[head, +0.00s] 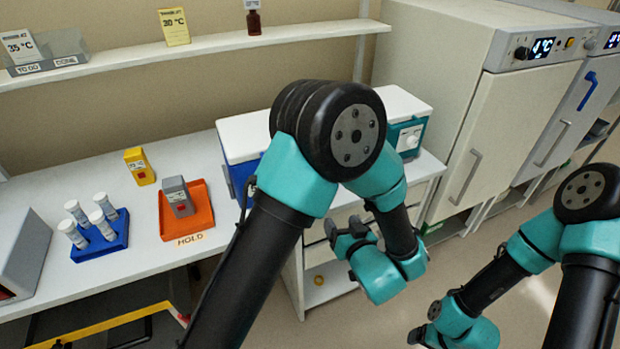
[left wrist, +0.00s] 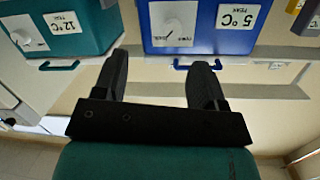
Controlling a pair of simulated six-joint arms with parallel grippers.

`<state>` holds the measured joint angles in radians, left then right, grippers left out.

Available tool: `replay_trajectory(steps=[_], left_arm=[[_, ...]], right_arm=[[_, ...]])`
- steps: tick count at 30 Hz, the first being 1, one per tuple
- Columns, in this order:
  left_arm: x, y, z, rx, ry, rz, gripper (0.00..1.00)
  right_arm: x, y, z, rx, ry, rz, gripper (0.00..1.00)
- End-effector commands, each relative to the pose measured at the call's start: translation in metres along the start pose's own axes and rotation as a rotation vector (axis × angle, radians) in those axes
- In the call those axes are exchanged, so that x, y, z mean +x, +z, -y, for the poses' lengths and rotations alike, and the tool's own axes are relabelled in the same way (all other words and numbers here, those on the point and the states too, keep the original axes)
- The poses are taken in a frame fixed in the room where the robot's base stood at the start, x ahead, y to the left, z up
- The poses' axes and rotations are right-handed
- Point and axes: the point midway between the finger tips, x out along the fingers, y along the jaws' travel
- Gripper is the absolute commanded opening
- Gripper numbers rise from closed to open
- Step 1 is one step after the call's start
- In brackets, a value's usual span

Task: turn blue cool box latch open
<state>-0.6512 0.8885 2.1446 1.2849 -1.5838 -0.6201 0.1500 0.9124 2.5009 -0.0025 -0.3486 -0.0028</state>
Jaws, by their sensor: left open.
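The blue cool box (head: 243,178) stands on the bench in the head view, mostly hidden behind my left arm. In the left wrist view the blue cool box (left wrist: 228,38) fills the top middle, upside down, with a 5 °C label. Its latch, a white knob on a white plate (left wrist: 174,24), faces the camera. My left gripper (head: 346,238) is open and empty in front of the bench. In the left wrist view its fingers (left wrist: 160,64) are apart, with the latch beyond them. My right gripper (head: 416,336) is low at the right; its jaws are unclear.
A teal cool box (head: 408,138), labelled 12 °C, stands beside the blue one; it also shows in the left wrist view (left wrist: 80,22). An orange tray (head: 203,216) with a grey block and a blue rack (head: 100,246) of tubes sit left. A white cabinet (head: 500,140) stands right.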

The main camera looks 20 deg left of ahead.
Motion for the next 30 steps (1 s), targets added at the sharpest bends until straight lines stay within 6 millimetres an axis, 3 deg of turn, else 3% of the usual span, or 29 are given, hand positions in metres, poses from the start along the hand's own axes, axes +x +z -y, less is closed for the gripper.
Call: replay_trajectory(steps=[6,20,30], left_arm=[[-0.001,-0.016,0.013,0.024,-0.093,-0.135,0.65],[0.002,-0.018,0.015,0.024,-0.099,-0.144,0.65],[0.042,-0.023,0.019,0.023,-0.101,-0.143,0.65]], right_arm=[[0.0,0.0,0.0,0.0,0.0,0.0,0.79],[0.0,0.0,0.0,0.0,0.0,0.0,0.79],[0.0,0.0,0.0,0.0,0.0,0.0,0.79]])
